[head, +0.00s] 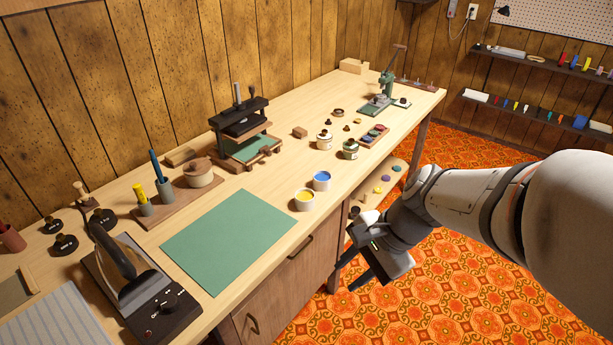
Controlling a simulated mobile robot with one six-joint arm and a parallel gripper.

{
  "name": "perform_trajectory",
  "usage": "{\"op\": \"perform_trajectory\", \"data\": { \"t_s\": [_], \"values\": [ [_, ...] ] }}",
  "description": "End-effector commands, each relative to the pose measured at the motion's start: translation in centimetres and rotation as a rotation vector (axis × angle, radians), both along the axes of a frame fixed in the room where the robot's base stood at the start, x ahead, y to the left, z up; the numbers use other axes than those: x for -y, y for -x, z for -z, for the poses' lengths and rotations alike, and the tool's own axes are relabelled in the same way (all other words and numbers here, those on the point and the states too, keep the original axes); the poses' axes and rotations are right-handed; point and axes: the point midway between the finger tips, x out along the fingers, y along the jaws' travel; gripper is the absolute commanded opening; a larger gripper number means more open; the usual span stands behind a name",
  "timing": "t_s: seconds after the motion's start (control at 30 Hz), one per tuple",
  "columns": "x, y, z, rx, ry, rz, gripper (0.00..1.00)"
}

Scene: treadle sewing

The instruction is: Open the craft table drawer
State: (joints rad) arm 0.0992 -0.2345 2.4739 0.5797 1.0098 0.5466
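The craft table (340,175) has a pale wood top and runs from lower left to upper right in the head view. Below its front edge is a brown drawer front with a dark bar handle (300,247). A second dark, curved handle (253,323) shows on a front lower to the left. My gripper (356,268) is to the right of the bar handle, in front of the table and over the floor. Its dark fingers are apart and look empty. It is not touching either handle. The drawer front looks flush with the table, so the drawer appears shut.
On the tabletop are a green mat (228,238), an iron (140,290), a small press (240,135), yellow (304,199) and blue paint pots (322,180). A lower shelf (388,178) holds small coloured items. Open orange patterned floor (450,290) lies in front.

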Motion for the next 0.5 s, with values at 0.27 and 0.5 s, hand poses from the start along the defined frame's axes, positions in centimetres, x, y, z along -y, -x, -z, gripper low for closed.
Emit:
{"op": "perform_trajectory", "data": {
  "t_s": [0.27,0.5],
  "values": [
    [-5.0,-6.7,11.9,-0.646,-0.497,0.864,0.31],
    [-4.4,-14.8,19.5,-1.248,-0.893,1.461,0.31]
  ]
}}
